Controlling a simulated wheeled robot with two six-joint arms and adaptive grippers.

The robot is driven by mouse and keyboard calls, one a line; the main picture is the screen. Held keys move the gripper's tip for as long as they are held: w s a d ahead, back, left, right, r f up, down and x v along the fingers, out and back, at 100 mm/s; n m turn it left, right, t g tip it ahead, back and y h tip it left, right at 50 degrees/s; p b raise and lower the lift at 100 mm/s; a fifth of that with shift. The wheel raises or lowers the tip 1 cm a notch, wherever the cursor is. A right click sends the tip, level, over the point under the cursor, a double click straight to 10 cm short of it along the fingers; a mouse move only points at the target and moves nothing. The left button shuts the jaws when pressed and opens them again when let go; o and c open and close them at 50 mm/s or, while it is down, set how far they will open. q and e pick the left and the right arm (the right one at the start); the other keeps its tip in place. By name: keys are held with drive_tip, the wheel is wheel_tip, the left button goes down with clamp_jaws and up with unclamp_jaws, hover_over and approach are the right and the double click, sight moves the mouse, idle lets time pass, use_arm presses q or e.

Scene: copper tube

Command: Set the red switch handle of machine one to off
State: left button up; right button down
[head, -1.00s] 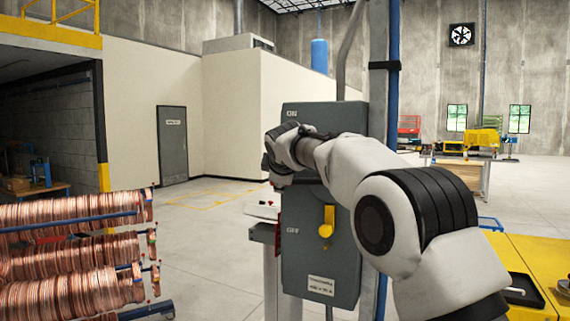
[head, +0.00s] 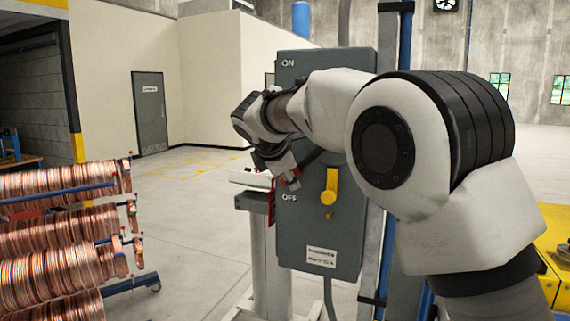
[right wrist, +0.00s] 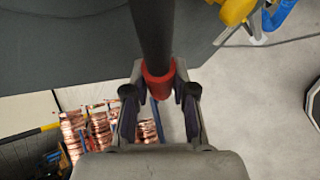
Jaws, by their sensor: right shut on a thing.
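The grey switch box (head: 318,240) of machine one stands in the middle of the head view, with ON near its top and OFF lower down. My right gripper (head: 288,180) is at the box's left side, just above the OFF label. In the right wrist view, the red grip of the switch handle (right wrist: 158,84), on a black shaft, sits between the fingers of my right gripper (right wrist: 160,98), which is shut on it. In the head view my wrist and gripper mostly hide the handle. My left gripper is not in view.
A yellow lever (head: 330,187) sticks out of the box front, right of OFF. A pale stand (head: 272,260) is close to the box's left side. A rack of copper coils (head: 65,225) is at the left. Open floor (head: 195,215) lies between them.

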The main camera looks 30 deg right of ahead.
drive_tip(key=shift+f, duration=0.25)
drive_tip(key=c, duration=0.9)
unclamp_jaws()
drive_tip(key=shift+r, duration=0.15)
drive_tip(key=v, duration=1.1)
drive_tip(key=shift+s+a+r, duration=0.1)
drive_tip(key=shift+a+r, duration=0.15)
drive_tip(key=shift+a, duration=0.1)
